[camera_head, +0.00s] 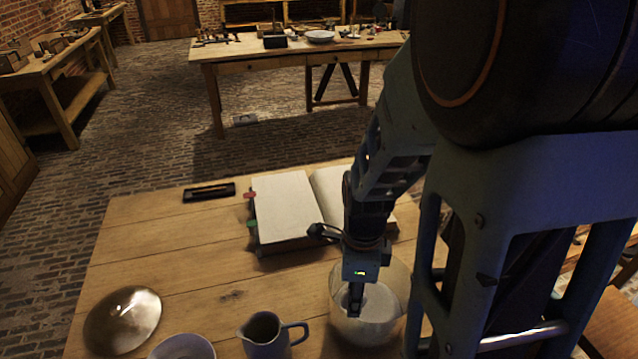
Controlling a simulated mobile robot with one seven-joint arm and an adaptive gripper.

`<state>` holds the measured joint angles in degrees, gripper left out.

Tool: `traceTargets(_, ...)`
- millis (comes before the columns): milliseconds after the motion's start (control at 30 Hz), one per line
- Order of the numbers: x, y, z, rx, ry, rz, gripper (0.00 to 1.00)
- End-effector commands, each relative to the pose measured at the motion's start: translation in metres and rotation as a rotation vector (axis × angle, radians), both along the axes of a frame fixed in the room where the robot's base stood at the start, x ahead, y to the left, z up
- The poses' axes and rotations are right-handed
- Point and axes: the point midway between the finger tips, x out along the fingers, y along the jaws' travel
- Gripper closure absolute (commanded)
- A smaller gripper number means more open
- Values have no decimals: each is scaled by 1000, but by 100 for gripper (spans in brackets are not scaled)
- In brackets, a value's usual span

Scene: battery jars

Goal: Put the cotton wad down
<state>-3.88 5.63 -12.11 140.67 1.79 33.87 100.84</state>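My gripper (355,302) points straight down at the front right of the near wooden table. Its fingertips are over or inside a wide glass jar (392,282); I cannot tell how deep they reach. The fingers look close together, but I cannot tell whether they are shut on anything. I cannot make out the cotton wad for certain. A pale surface shows inside the jar around the fingertips, and it is unclear what it is.
A grey jug (262,338) stands left of the jar, beside a white bowl (182,348). A shiny round lid (123,320) lies at the left. An open book (287,207) lies behind the jar, with a dark narrow tray (209,192) beyond. The table's left middle (165,255) is clear.

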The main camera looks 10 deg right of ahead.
Motion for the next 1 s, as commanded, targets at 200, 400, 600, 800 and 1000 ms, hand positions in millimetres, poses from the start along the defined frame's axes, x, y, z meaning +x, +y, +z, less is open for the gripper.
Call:
traceTargets(200,30,-34,-21,0,3,-6,90)
traceTargets(400,46,-52,-52,1,5,-3,90)
traceTargets(600,58,-64,-70,1,2,0,90)
traceTargets(800,62,-68,-77,0,1,0,90)
traceTargets(1000,62,-70,-103,2,5,0,90)
